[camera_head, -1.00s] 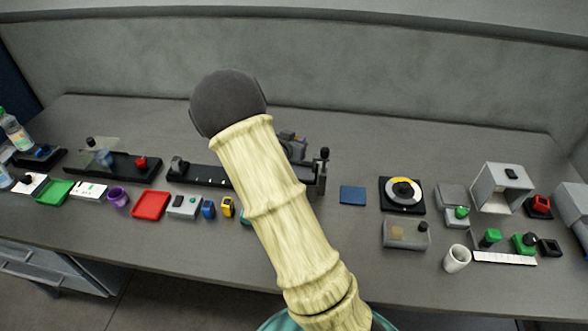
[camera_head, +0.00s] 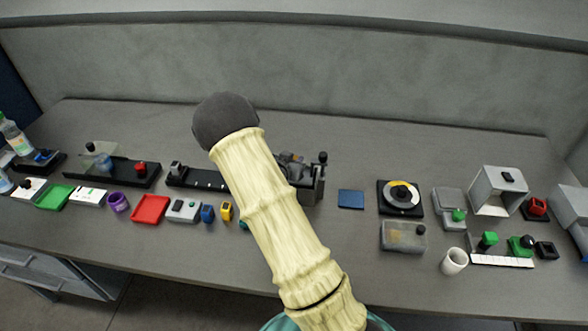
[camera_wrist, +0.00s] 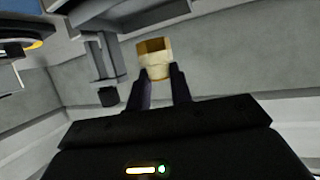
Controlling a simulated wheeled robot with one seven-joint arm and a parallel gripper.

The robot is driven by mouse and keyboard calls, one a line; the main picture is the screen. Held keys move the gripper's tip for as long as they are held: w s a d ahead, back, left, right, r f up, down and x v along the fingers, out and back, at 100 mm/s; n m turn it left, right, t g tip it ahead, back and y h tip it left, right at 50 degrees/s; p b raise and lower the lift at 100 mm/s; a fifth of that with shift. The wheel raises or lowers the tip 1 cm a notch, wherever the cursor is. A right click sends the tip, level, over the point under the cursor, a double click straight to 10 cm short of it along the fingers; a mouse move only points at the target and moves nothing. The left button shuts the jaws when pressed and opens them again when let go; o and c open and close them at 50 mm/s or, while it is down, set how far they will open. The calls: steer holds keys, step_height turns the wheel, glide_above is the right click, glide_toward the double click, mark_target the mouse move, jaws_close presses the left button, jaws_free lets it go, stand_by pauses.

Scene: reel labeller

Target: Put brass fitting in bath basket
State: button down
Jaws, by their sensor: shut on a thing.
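The brass fitting (camera_wrist: 155,59) is a yellow-gold piece with a dark opening, seen in the wrist view between the tips of my gripper (camera_wrist: 161,77). The two dark fingers are shut on it and hold it up off any surface. In the head view my own arm covers the gripper and the fitting. I cannot pick out the bath basket for certain. A dark grey device (camera_head: 312,185) stands partly behind my arm at mid-table.
The long grey table (camera_head: 330,235) is crowded along its length. Left of my arm are a red tray (camera_head: 150,209), a green tray (camera_head: 54,197) and a purple cup (camera_head: 118,202). To the right are a round dial (camera_head: 401,197), a white cup (camera_head: 454,262) and a grey open housing (camera_head: 498,190).

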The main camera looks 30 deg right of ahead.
steer(key=shift+f+p, duration=0.45)
steer(key=shift+f, duration=1.6)
steer(key=shift+f, duration=0.2)
steer(key=c, duration=1.3)
jaws_free()
steer(key=shift+o, duration=0.2)
steer(key=shift+r, duration=0.1)
